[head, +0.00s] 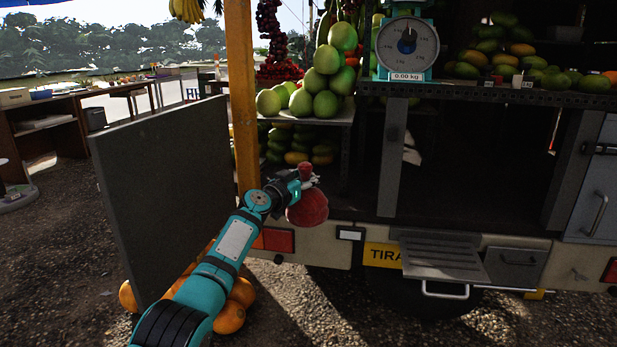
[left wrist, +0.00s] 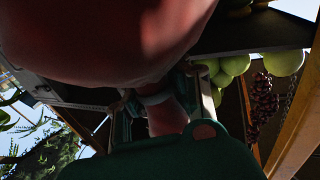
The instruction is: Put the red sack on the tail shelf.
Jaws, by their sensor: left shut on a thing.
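The red sack (head: 307,208) hangs from my left gripper (head: 304,182), which is shut on its narrow neck. The sack is in the air in front of the truck's open tail, near the orange post. In the left wrist view the round red sack (left wrist: 100,40) fills the upper left, and its neck (left wrist: 165,115) passes between the fingers. A dark shelf (head: 470,93) with a scale runs across the truck's tail, above and right of the sack. I cannot tell for sure if it is the tail shelf. My right gripper is not in view.
An orange post (head: 243,100) and a grey panel (head: 165,185) stand beside my left arm. A scale (head: 406,45) stands on the dark shelf's left end, with mangoes (head: 490,50) behind. Green fruit (head: 322,80) is piled on a lower shelf. Orange fruit (head: 230,317) lies on the ground.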

